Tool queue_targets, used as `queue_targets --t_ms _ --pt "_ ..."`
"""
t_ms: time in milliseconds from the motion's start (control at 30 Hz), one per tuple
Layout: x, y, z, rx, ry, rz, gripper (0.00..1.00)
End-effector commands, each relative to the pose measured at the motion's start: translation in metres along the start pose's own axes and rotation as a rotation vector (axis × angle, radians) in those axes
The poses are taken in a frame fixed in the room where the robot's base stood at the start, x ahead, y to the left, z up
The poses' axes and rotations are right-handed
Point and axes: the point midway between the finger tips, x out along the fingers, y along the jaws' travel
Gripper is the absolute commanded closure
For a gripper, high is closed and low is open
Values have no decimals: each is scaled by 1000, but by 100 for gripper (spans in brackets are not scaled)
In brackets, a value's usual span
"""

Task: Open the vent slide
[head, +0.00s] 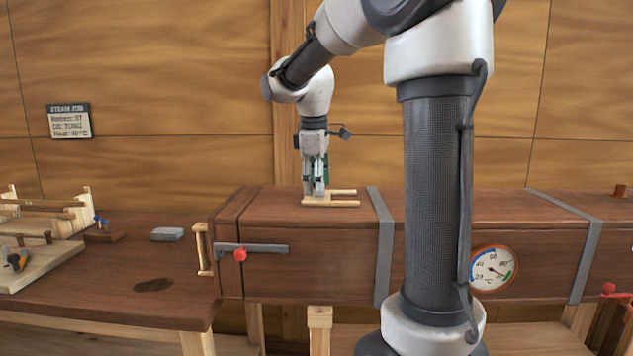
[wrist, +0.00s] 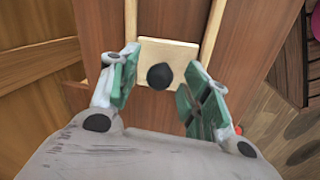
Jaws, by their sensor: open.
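The vent slide is a pale wooden plate (wrist: 175,48) with a round black knob (wrist: 159,76), seen in the wrist view on top of the brown box. In the head view pale wooden rails (head: 342,203) lie on the box top there, and the knob is hidden by my fingers. My gripper (head: 314,188) points down over the left end of these rails. In the wrist view my gripper (wrist: 162,62) is open, with the knob between its two green-padded fingers. I see gaps beside the knob on both sides. I cannot tell how far the fingertips are above the plate.
The long wooden box (head: 330,260) has grey metal straps, a dial gauge (head: 494,268) and a latch bar (head: 265,249) with a red knob (head: 240,255). A workbench (head: 110,265) with a grey block (head: 166,234) and wooden racks stands at left. A wooden wall is behind.

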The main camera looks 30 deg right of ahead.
Motion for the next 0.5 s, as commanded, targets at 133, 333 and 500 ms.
queue_targets --t_ms 133,333,500 --pt "1 0 0 0 0 0 53" --pt "0 0 0 1 0 0 76" --pt "0 0 0 1 0 0 100"
